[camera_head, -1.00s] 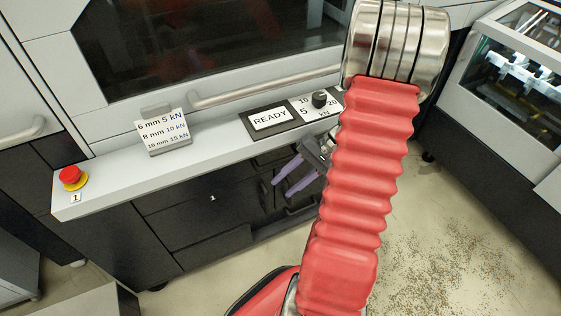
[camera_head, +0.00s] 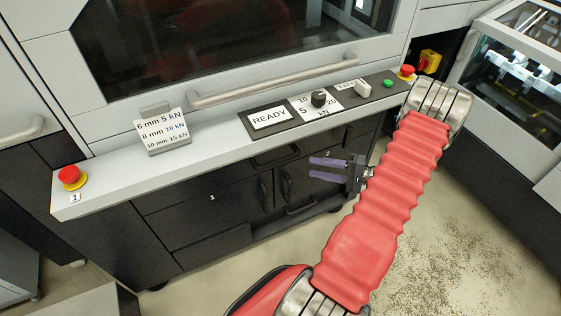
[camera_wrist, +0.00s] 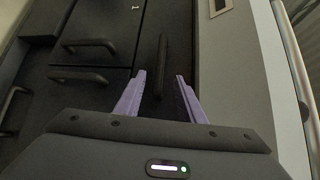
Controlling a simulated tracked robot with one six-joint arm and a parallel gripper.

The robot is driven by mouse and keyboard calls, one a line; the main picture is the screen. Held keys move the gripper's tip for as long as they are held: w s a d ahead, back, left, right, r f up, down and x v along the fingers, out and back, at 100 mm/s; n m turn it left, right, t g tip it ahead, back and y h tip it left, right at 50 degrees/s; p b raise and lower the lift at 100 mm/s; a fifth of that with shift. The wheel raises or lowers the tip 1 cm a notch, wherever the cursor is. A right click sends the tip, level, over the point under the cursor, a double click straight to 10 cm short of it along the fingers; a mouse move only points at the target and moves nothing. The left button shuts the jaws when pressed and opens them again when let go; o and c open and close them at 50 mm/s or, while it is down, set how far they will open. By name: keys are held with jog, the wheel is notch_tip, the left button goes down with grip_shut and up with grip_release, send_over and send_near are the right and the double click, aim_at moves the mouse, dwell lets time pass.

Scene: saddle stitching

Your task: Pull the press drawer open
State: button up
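The press drawer (camera_head: 277,154) is the shallow dark front just under the light counter, and it looks shut. Its dark bar handle (camera_wrist: 162,65) shows in the wrist view, lined up between my fingers. My gripper (camera_head: 312,168) has two purple fingers, spread apart and empty. In the head view they point left, right of the drawer handle and apart from it. In the wrist view my gripper (camera_wrist: 160,77) has a finger on each side of the handle's line. I cannot tell how far the handle lies from the fingertips.
Cabinet doors with upright handles (camera_head: 265,195) sit below the drawer, with a lower drawer handle (camera_head: 300,208) beneath. The counter (camera_head: 215,143) overhangs above, carrying a READY panel (camera_head: 269,118) and red stop button (camera_head: 71,177). Floor (camera_head: 460,225) is open at right.

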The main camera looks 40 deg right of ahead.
aim_at(280, 162)
jog(key=shift+w+a, duration=0.1)
jog(key=x, duration=1.3)
jog(key=shift+w+a+f, duration=0.1)
jog(key=shift+w+a, duration=0.05)
jog(key=shift+w, duration=0.1)
jog(key=shift+c, duration=0.2)
grip_shut()
